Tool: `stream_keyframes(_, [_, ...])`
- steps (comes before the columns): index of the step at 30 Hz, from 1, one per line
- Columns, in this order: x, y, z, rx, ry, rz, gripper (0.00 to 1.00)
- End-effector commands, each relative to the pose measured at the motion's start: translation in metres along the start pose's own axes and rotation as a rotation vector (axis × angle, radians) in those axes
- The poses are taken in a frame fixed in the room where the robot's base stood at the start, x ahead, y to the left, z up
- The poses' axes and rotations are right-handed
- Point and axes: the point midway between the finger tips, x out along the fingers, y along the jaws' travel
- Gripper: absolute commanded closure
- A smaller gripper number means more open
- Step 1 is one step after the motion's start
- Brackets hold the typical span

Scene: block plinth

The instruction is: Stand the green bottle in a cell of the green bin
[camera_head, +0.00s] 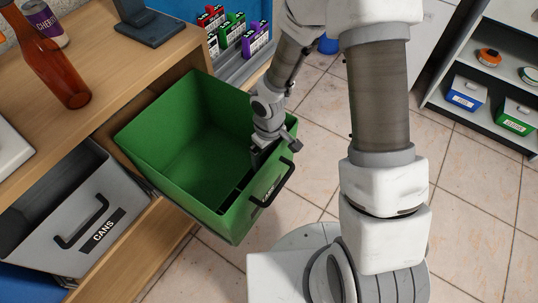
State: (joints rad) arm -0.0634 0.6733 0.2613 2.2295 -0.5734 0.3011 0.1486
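The green bin (175,115) is pulled out from the wooden shelf unit at the left, with a black handle (272,184) on its front. The visible part of its inside looks empty; a dark strip runs along the inner front side, and separate cells cannot be made out. My gripper (258,156) is at the bin's front right rim, close to the handle. Its fingertips are small and dark here, so I cannot tell whether they are open, or whether they touch the rim. No green bottle is in view; a reddish-brown bottle (58,66) stands on the wooden top.
A grey bin labelled CANS (75,205) is left of the green bin. A purple can (45,24) and a dark stand (150,26) are on the wooden top. Small coloured boxes (231,35) stand behind. A shelf (480,95) is at the right, with open tiled floor before it.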

Motion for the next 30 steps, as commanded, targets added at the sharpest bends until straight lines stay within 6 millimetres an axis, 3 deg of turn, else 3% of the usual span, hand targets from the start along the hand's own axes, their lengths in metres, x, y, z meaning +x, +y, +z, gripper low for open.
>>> stream_keyframes(8, [-0.005,0.0,0.0,0.0,0.0,0.0,0.0])
stream_keyframes(21, [-0.095,0.001,0.0,0.001,0.002,0.002,0.0])
stream_keyframes(30, [-0.123,0.0,0.0,0.001,0.0,0.0,0.0])
